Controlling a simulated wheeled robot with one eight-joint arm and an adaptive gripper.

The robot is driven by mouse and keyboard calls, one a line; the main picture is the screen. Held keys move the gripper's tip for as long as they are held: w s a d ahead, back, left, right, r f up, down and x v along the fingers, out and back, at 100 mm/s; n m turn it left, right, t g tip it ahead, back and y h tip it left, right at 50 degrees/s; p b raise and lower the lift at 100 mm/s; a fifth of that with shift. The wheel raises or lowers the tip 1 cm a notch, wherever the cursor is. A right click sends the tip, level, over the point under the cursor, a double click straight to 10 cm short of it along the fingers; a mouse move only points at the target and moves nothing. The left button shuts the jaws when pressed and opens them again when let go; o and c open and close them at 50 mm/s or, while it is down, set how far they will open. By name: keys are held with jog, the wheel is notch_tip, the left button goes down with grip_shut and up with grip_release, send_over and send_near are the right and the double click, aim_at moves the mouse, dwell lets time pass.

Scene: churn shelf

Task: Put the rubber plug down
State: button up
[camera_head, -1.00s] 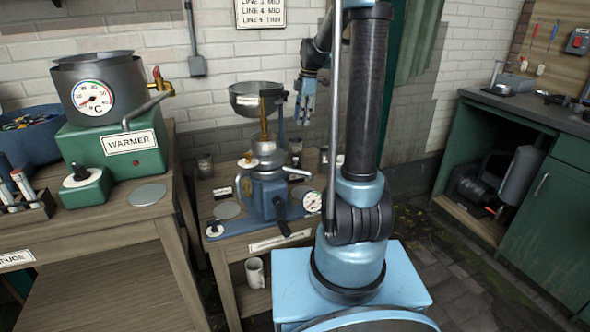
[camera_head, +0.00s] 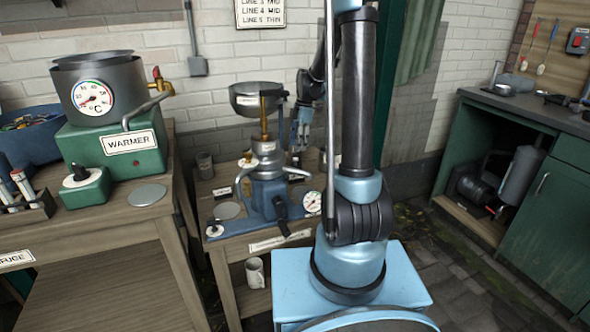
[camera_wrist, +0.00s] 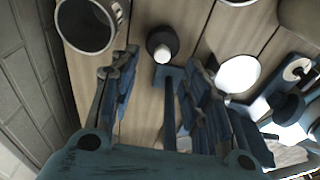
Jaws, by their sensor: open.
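A small dark round piece with a pale end (camera_wrist: 160,45), which looks like the rubber plug, is on the wooden bench top in the wrist view. My gripper (camera_wrist: 160,88) is open, its blue fingers spread on either side just short of that piece. I see no object held between the fingers. In the head view my gripper (camera_head: 301,130) hangs low over the back right of the small bench, beside the blue separator machine (camera_head: 265,190). The plug cannot be made out clearly there.
A grey open cup (camera_wrist: 88,22) stands left of the fingers in the wrist view, and a white disc (camera_wrist: 238,73) lies to the right. A metal bowl (camera_head: 258,98) tops the machine close to my gripper. The green warmer (camera_head: 110,150) stands on the left bench.

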aim_at(296, 158)
jog(key=shift+s+a+f, duration=0.1)
jog(key=shift+a+f, duration=0.05)
jog(key=shift+f, duration=0.9)
jog(key=shift+s+a+f, duration=0.1)
jog(key=shift+f, duration=0.9)
jog(key=shift+s+a+f, duration=0.1)
jog(key=shift+a+f, duration=0.05)
jog(key=shift+f, duration=0.9)
grip_shut()
